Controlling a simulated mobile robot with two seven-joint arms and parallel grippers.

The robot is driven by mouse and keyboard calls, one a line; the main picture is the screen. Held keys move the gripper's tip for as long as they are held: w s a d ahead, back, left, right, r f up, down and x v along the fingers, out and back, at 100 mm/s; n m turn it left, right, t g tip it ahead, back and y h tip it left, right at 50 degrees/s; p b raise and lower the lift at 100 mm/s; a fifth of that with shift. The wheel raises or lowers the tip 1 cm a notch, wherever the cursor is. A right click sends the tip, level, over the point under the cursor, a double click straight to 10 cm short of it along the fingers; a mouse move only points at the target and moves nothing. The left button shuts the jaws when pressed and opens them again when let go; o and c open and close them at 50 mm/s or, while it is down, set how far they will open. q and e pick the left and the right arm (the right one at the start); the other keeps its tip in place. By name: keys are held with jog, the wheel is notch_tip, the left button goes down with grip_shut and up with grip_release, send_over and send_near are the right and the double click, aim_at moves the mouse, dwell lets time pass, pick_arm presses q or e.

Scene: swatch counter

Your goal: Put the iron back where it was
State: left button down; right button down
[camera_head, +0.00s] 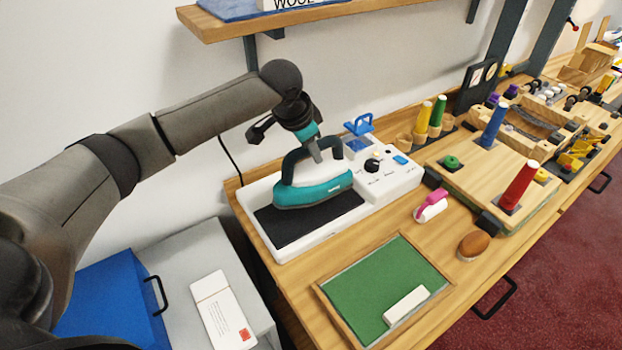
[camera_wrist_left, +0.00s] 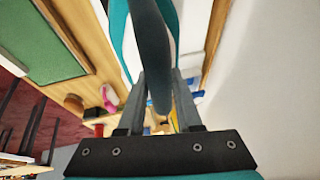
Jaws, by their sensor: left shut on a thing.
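The teal iron (camera_head: 315,190) with a dark arched handle is over the dark pad (camera_head: 305,219) of the white ironing station (camera_head: 262,236). I cannot tell whether its sole touches the pad. My left gripper (camera_head: 317,152) reaches down from above and is shut on the iron's handle. In the left wrist view the dark handle (camera_wrist_left: 152,50) runs between the fingers of my left gripper (camera_wrist_left: 158,105). The station has a dark knob (camera_head: 372,165) on its right part. My right gripper is not in view.
A green board (camera_head: 385,285) with a white block lies in front. A pink-handled roller (camera_head: 432,206) and a brown oval brush (camera_head: 474,245) are to the right. Thread cones stand on a wooden rack (camera_head: 470,172). A shelf (camera_head: 300,15) hangs above on the wall.

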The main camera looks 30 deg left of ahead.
aim_at(311, 169)
pick_arm(q)
jog(key=shift+w+f, duration=0.15)
jog(key=shift+f, duration=2.75)
jog(key=c, duration=1)
grip_release()
jog(key=shift+f, duration=0.35)
jog(key=shift+c, duration=0.2)
jog(key=o, duration=0.4)
jog(key=shift+o, duration=0.2)
jog(key=shift+r, duration=0.1)
jog(key=p+v, duration=0.1)
jog(key=v, duration=1.1)
jog(key=shift+d, duration=0.1)
